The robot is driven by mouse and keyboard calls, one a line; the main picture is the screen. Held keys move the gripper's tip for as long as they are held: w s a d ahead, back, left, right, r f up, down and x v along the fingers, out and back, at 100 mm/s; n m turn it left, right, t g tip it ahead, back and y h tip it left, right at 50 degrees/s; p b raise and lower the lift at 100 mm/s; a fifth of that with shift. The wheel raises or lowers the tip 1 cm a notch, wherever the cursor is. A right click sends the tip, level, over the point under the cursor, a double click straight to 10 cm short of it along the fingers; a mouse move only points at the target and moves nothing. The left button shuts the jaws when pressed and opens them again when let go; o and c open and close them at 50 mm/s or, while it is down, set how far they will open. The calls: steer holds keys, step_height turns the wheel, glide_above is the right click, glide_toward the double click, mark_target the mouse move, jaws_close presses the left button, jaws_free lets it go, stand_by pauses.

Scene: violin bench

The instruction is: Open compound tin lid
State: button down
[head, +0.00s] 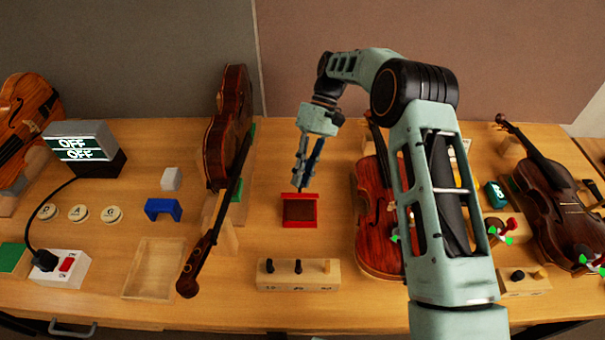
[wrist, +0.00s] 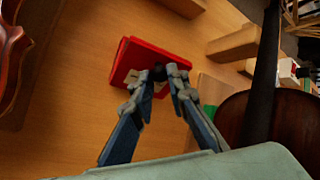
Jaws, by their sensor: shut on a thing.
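The compound tin (head: 300,224) is a small red box on the bench, in the middle of the head view. Its brown inside shows from above. The red lid (head: 290,195) appears raised along the tin's back edge, seen nearly edge-on. My gripper (head: 300,186) comes down from behind, with its fingertips at the lid. In the wrist view, the lid's red face (wrist: 150,50) lies beyond my gripper (wrist: 166,72). The fingertips close around a small dark knob (wrist: 158,73) at the red face. The hinge cannot be made out.
A wooden peg block (head: 298,275) sits in front. A blue stand (head: 163,209) and wooden tray (head: 154,268) are farther left.

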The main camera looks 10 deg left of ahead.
steer(key=shift+w+a+f+g, duration=0.1)
steer(key=shift+w+g, duration=0.45)
steer(key=shift+g, duration=0.05)
steer(key=shift+w+g, duration=0.1)
steer(key=shift+g, duration=0.2)
steer(key=c, duration=1.9)
jaws_free()
steer(key=shift+s+t, duration=0.2)
steer(key=shift+t, duration=0.2)
